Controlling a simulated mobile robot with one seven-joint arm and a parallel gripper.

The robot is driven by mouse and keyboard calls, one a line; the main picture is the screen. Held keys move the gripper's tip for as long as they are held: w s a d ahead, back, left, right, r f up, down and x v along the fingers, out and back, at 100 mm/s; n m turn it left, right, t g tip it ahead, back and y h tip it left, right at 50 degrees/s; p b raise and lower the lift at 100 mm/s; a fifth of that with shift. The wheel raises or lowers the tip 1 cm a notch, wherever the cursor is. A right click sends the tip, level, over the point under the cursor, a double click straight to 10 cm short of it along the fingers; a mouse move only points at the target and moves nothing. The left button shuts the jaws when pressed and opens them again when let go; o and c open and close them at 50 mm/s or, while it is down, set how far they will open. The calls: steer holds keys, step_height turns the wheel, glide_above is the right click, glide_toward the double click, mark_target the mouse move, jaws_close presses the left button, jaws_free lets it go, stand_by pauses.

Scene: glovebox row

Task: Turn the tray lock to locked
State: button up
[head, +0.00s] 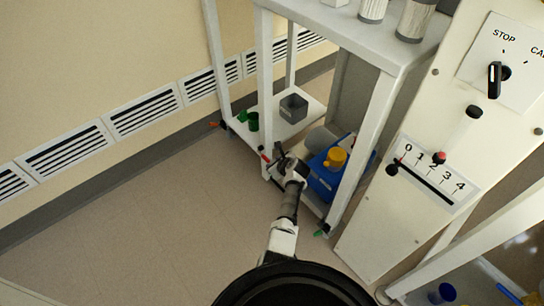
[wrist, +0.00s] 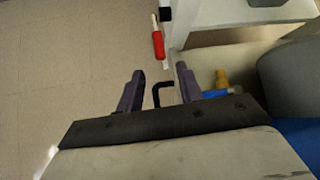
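My gripper (head: 277,158) is at the lower shelf of the white rack, beside its near-left post. In the wrist view my gripper (wrist: 158,78) has its two dark fingers apart. A thin black bent piece (wrist: 163,92) shows between the fingers; I cannot tell whether it touches them. A red-handled lever (wrist: 158,44) lies just beyond the fingertips, and it also shows by the post in the head view (head: 265,158). No label shows which part is the tray lock, and its setting cannot be read.
The rack's lower shelf (head: 312,108) holds a grey bin (head: 293,108), green cups (head: 252,121) and a blue container (head: 324,181) with a yellow top (head: 335,158). A panel with a STOP knob (head: 495,79) and a 0–4 slider scale (head: 436,172) stands right. Floor left is clear.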

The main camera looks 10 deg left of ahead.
steer(key=shift+p+v, duration=2.95)
steer(key=shift+p, duration=0.05)
